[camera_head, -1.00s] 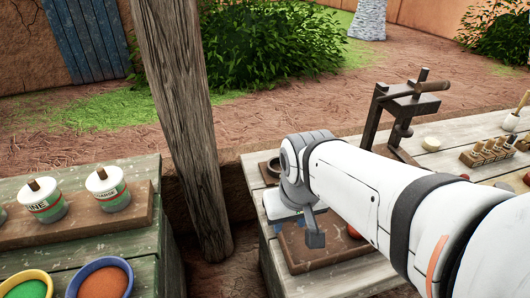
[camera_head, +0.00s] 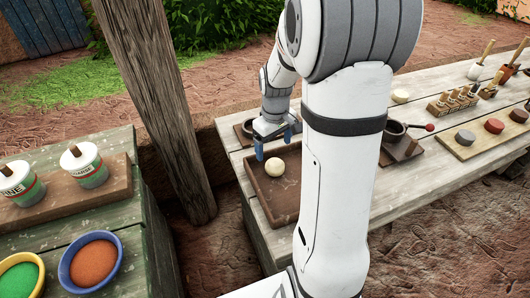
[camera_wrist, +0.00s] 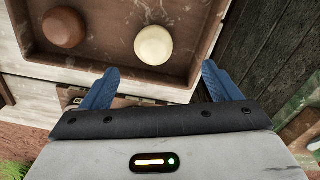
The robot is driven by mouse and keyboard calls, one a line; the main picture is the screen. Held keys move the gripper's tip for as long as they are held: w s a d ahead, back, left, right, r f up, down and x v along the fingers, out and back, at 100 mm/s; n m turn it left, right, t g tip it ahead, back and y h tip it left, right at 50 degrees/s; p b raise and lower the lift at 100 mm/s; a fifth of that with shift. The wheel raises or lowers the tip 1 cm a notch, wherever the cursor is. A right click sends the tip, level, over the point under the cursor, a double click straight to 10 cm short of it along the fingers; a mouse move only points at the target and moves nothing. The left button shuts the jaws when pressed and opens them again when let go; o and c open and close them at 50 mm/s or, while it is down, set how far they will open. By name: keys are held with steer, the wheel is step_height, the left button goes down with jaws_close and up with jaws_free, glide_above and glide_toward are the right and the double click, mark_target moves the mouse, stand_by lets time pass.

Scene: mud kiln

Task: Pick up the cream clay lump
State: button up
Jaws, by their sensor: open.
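The cream clay lump (camera_head: 274,167) is a smooth pale ball in a shallow brown tray (camera_head: 285,204) on the wooden table. In the wrist view the cream lump (camera_wrist: 154,45) lies beyond and between the blue fingertips. My gripper (camera_head: 273,142) is at the tray's far edge, behind the lump in the head view. Its blue fingers are open and empty in the wrist view (camera_wrist: 164,75), and no contact with the lump shows. In the wrist view a brown lump (camera_wrist: 64,27) sits in the same tray, left of the cream one. My arm hides part of the tray in the head view.
A dark press base (camera_head: 402,147) with a red-knobbed handle stands right of my arm. A board (camera_head: 465,146) with coloured discs and a rack (camera_head: 447,107) of stamps lie farther right. A wooden post (camera_head: 165,110) stands left of the table, with bowls and jars beyond.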

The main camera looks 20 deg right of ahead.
mark_target(275, 165)
steer(key=shift+w+d+f, duration=0.4)
steer(key=shift+f, duration=0.3)
step_height(275, 165, down, 8)
steer(key=shift+r+p, duration=0.15)
steer(key=shift+p, duration=0.2)
steer(key=shift+c, duration=0.2)
steer(key=c, duration=1.1)
steer(key=shift+c, duration=0.2)
